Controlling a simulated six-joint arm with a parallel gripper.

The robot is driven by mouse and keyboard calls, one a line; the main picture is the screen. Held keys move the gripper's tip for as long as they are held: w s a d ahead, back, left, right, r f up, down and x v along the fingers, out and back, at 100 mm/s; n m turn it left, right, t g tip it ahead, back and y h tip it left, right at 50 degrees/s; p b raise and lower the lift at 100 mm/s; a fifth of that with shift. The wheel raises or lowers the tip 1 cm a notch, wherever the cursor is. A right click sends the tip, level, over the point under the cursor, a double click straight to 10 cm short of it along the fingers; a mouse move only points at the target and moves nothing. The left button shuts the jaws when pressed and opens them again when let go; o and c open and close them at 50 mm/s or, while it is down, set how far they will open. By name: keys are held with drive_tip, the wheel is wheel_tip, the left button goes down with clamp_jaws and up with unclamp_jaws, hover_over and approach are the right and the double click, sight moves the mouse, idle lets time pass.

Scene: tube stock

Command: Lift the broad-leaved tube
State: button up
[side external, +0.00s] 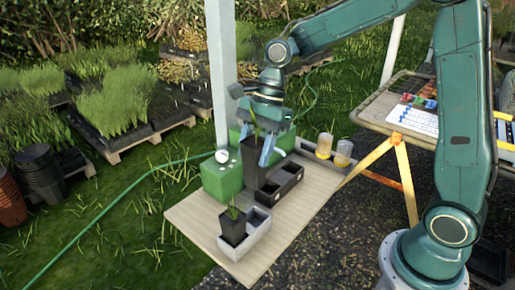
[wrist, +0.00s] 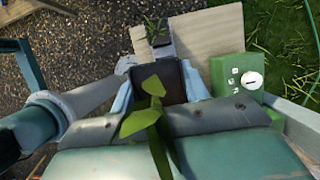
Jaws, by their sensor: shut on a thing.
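The broad-leaved tube is a tall dark square tube (side external: 254,171) with a green leafy plant rising from it. In the wrist view its broad green leaves (wrist: 140,122) spread over the dark tube mouth (wrist: 171,78). My gripper (side external: 258,153) points down over it, with one pale blue finger on each side of the tube, and is shut on it; the fingers also show in the wrist view (wrist: 160,92). The tube stands upright at the dark two-part tray (side external: 287,187); I cannot tell whether its base is clear of the tray.
A second dark tube (side external: 232,227) with narrow leaves stands in a light grey tray (side external: 259,238) at the bench's front. A green box (side external: 217,183) with a white dial (side external: 222,156) is close on the left. Two jars (side external: 342,153) stand behind right. The wooden bench's (side external: 305,205) right side is bare.

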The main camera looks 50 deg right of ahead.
drive_tip(key=shift+r, duration=1.95)
drive_tip(key=shift+r, duration=0.1)
